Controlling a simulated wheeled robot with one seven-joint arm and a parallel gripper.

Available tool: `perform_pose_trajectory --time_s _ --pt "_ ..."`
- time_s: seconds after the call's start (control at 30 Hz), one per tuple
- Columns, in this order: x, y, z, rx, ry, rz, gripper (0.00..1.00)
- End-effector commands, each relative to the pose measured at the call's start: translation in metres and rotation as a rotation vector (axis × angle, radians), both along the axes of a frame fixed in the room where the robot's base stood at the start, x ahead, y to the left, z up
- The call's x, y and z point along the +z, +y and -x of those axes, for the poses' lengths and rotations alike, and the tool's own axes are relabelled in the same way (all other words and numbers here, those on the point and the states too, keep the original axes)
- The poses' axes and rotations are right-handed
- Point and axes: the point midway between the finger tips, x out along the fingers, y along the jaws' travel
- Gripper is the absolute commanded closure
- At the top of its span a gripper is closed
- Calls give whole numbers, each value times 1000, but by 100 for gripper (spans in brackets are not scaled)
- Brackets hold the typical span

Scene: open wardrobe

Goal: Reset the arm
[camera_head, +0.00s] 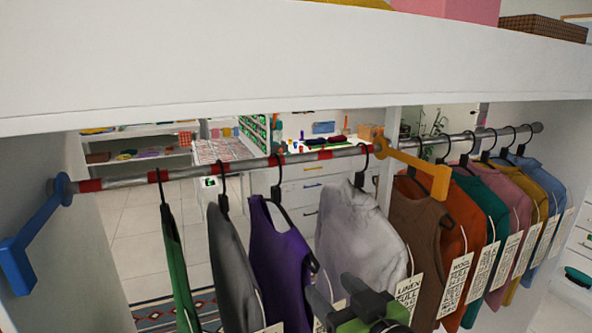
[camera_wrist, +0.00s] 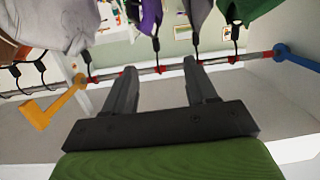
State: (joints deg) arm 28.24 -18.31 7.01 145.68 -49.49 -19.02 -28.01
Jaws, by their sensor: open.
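My gripper (camera_head: 350,300) is at the bottom middle of the head view, in front of and below the hanging clothes. In the wrist view its two fingers (camera_wrist: 157,85) are spread apart with nothing between them. A metal rod with red bands (camera_head: 128,180) spans the wardrobe above it. A green garment (camera_head: 176,250), a grey one (camera_head: 232,265), a purple one (camera_head: 280,260) and a light grey one (camera_head: 355,235) hang from it on black hangers. The lower parts of the purple and light grey garments are partly hidden by my gripper or the picture edge.
A blue bracket (camera_head: 38,235) at left and a yellow bracket (camera_head: 425,170) at centre stick out near the rod. Right of the divider, several tagged garments (camera_head: 470,225) hang close together. A white shelf (camera_head: 250,60) crosses above. There is free room left of the green garment.

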Motion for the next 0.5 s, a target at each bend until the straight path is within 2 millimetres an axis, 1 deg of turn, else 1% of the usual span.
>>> perform_pose_trajectory --time_s 0.1,0.27,0.37,0.47,0.5 --pt "-14 3 10 11 75 51 43" --pt "-40 0 29 -1 221 133 43" --pt "-57 -9 47 -32 338 184 43" --pt "-73 -26 71 -97 479 225 43" --pt "-79 -35 85 -136 544 235 43"
